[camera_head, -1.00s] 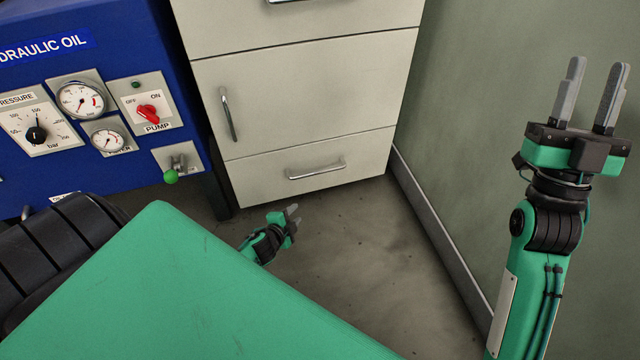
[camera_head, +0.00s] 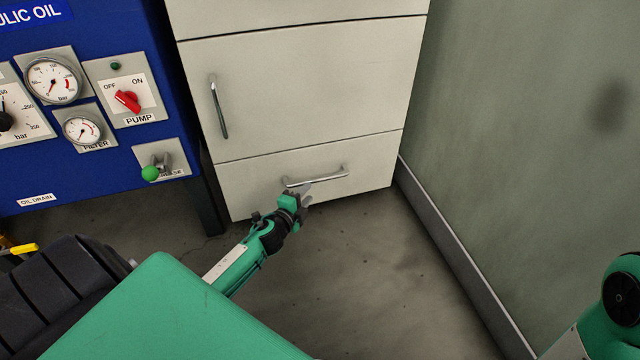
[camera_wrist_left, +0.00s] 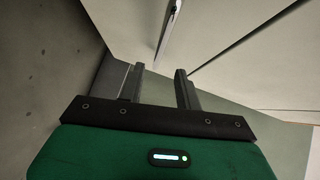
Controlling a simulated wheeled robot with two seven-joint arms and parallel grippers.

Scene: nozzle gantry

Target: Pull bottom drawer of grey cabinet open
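The grey cabinet (camera_head: 300,95) stands against the back, beside the wall. Its bottom drawer (camera_head: 250,187) looks closed, flush with the front above it. The drawer has a metal bar handle (camera_head: 322,177). My left gripper (camera_head: 305,188) is just in front of the handle's left part. In the left wrist view the left gripper (camera_wrist_left: 158,75) has its two fingers apart with nothing between them. The handle (camera_wrist_left: 168,35) lies ahead of the fingertips there, seemingly in line with the gap. My right gripper is out of view; only part of that arm shows at the lower right.
A blue hydraulic unit (camera_head: 105,180) with gauges, a red pump switch (camera_head: 127,101) and a green-knobbed valve (camera_head: 151,172) stands left of the cabinet. A wall with a skirting board (camera_head: 450,235) bounds the right. The floor (camera_head: 370,270) before the drawer is clear.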

